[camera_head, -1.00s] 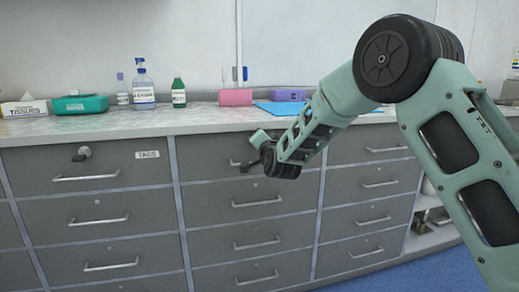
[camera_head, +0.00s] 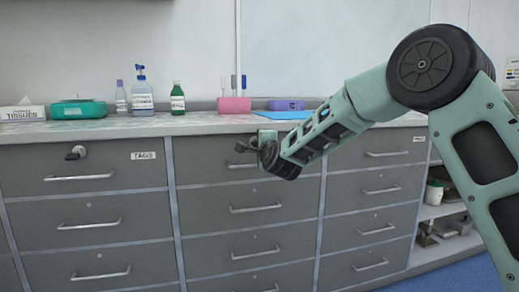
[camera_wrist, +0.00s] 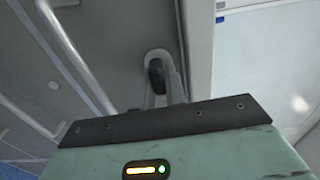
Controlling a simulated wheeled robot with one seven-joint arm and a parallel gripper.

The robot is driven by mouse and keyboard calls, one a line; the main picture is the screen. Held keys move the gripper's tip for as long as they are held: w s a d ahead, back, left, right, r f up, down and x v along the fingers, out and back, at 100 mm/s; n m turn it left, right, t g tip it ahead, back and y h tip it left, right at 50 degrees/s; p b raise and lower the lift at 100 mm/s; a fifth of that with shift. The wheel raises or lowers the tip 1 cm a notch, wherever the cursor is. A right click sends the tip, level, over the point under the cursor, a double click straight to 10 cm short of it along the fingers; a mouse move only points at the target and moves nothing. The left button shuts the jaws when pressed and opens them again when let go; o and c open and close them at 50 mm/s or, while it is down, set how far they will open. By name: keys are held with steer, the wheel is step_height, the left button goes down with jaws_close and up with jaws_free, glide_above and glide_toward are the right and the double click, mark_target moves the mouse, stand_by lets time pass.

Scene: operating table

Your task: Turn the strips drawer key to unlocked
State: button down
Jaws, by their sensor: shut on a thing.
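My gripper (camera_head: 250,147) is at the front of the top drawer in the middle column (camera_head: 206,160), near its upper right part. In the wrist view, the fingers (camera_wrist: 160,88) are shut on a small dark key (camera_wrist: 156,72) against the grey drawer front. The gripper and arm hide most of the key and lock in the head view. No strips label is readable; my gripper covers part of this drawer front. The key's exact turn angle cannot be told.
The drawer to the left has a TAGS label (camera_head: 143,155) and its own dark key (camera_head: 76,152). Bar handles (camera_head: 257,209) stick out from the drawers below. Bottles (camera_head: 142,92), a teal box (camera_head: 78,109) and a pink holder (camera_head: 234,105) stand on the counter (camera_head: 110,126).

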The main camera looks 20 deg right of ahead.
stand_by(0.3)
steer(key=c, duration=1.4)
jaws_free()
steer(key=shift+c, duration=0.2)
steer(key=s+p, duration=0.2)
steer(key=s, duration=1.5)
steer(key=shift+s, duration=0.2)
